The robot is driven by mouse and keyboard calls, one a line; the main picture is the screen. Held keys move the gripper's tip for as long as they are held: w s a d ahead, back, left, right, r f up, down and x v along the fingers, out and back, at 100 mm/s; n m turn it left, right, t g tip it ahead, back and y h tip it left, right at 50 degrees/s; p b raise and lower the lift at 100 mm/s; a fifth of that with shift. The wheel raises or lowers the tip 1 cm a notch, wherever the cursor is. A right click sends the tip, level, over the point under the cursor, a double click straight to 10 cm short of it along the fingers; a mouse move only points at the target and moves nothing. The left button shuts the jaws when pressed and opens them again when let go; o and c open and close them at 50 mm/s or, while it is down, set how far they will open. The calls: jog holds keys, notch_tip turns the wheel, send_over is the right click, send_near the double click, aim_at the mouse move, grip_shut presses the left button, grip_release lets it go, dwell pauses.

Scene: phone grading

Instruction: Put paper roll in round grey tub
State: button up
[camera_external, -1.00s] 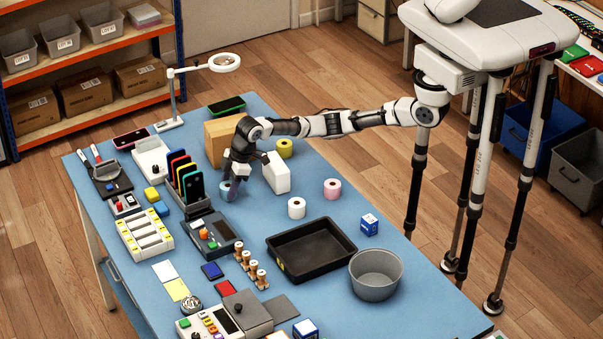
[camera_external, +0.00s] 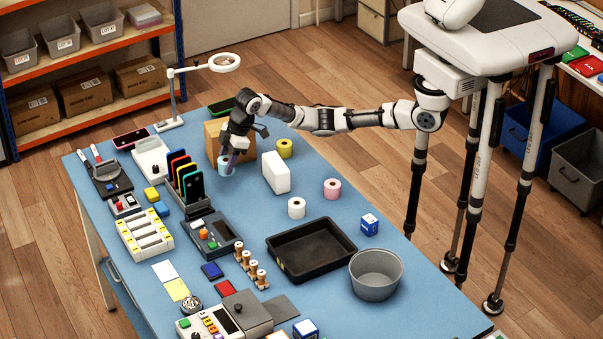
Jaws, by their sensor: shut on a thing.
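My gripper (camera_external: 229,160) is shut on a light blue paper roll (camera_external: 222,168). It holds the roll above the far part of the blue table, in front of a brown box; part of the roll is hidden by a finger. The round grey tub (camera_external: 376,291) stands at the table's right edge, far from my gripper, and looks empty. Three other rolls stand on the table: a white one (camera_external: 296,209), a pink one (camera_external: 332,190) and a yellow one (camera_external: 284,149).
A white block (camera_external: 276,173) stands just right of my gripper, with the brown box (camera_external: 211,150) behind. A black tray (camera_external: 311,250) lies left of the tub, and a blue-white cube (camera_external: 369,225) stands behind it. A phone rack (camera_external: 190,190) is at left.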

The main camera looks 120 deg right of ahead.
jog(key=a+r+n+g+y+p, duration=0.15)
jog(key=a+n, duration=0.45)
jog(key=a, duration=0.9)
jog(key=a+r+n+y, duration=0.3)
jog(key=a+n, duration=0.3)
jog(key=a, duration=0.9)
notch_tip(320, 180, up, 6)
jog(key=f+n+g+p, duration=0.15)
jog(key=n+g, duration=0.45)
jog(key=n, duration=0.8)
send_over(375, 277)
jog(key=w+a, duration=0.3)
jog(key=r, duration=0.1)
jog(key=shift+t+h, duration=0.25)
jog(key=shift+t, duration=0.1)
jog(key=f+p, duration=0.1)
jog(key=f, duration=1.8)
jog(key=shift+s+f+p, duration=0.15)
jog(key=shift+s+p, duration=0.05)
jog(key=shift+p, duration=0.1)
jog(key=shift+f, duration=0.1)
jog(key=o, duration=1)
